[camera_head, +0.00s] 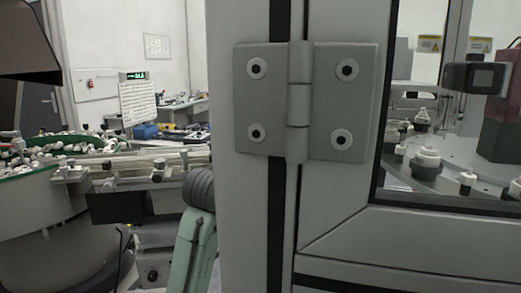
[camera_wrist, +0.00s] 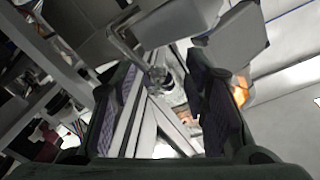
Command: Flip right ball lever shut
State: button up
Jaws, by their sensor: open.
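I cannot make out the right ball lever for sure in either view. In the wrist view my gripper (camera_wrist: 168,105) is open, with a dark ridged finger on each side and a wide gap between them. Nothing is clearly held in the gap. Beyond the fingertips is a small grey metal part (camera_wrist: 157,74), which I cannot identify, near pale slanted bars. The gripper does not show clearly in the head view.
In the head view a grey cabinet frame with a large bolted hinge (camera_head: 298,100) fills the middle. A window (camera_head: 450,185) at right shows machine parts inside. A green-rimmed bowl of small parts (camera_head: 45,160) and a rail (camera_head: 140,165) stand at left.

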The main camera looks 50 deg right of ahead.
jog(key=v, duration=1.2)
dwell(0.5)
